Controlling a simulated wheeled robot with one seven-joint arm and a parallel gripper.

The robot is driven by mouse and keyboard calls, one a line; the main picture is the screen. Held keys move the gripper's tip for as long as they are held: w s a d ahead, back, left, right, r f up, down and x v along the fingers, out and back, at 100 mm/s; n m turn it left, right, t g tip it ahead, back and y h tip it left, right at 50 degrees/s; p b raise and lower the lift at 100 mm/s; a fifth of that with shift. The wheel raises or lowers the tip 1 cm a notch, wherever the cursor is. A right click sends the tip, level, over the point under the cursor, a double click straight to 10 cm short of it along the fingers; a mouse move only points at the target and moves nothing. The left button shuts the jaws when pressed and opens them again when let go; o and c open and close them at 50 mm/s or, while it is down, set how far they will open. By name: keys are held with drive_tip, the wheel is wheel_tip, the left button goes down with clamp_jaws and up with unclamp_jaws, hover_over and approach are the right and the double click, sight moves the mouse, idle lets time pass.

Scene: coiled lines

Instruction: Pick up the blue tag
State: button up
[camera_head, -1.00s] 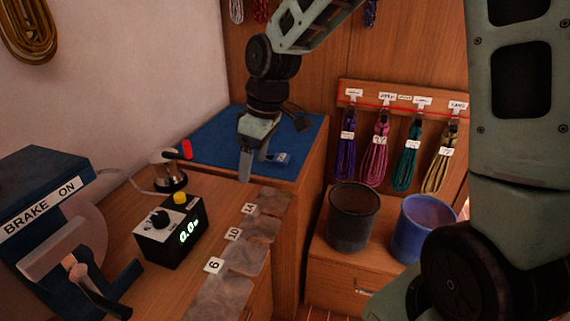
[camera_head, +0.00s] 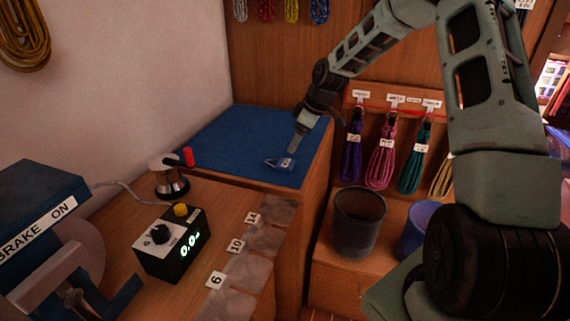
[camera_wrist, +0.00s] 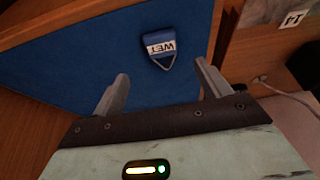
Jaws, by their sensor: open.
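The blue tag (camera_head: 286,163) lies on the blue mat (camera_head: 225,135) near its front right corner. In the wrist view the tag (camera_wrist: 158,47) has a white band reading "WET" and a pointed loop, and lies on the mat (camera_wrist: 80,62) ahead of my fingertips. My gripper (camera_head: 296,148) is just above the tag in the head view, where its finger partly overlaps the tag's far side. In the wrist view my gripper (camera_wrist: 160,80) has its two fingers wide apart with nothing between them. The tag lies ahead of the gap, a little right of its middle.
Coiled lines (camera_head: 380,150) hang at the right above a dark bin (camera_head: 358,220). The mat's left part is clear.

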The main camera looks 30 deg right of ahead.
sight(285, 162)
drive_tip(key=p+x, duration=0.1)
drive_tip(key=x, duration=0.7)
drive_tip(key=shift+a+f+p, duration=0.25)
drive_tip(key=shift+f+p, duration=0.1)
drive_tip(key=shift+p, duration=0.05)
drive_tip(key=shift+c, duration=0.3)
drive_tip(key=c, duration=1)
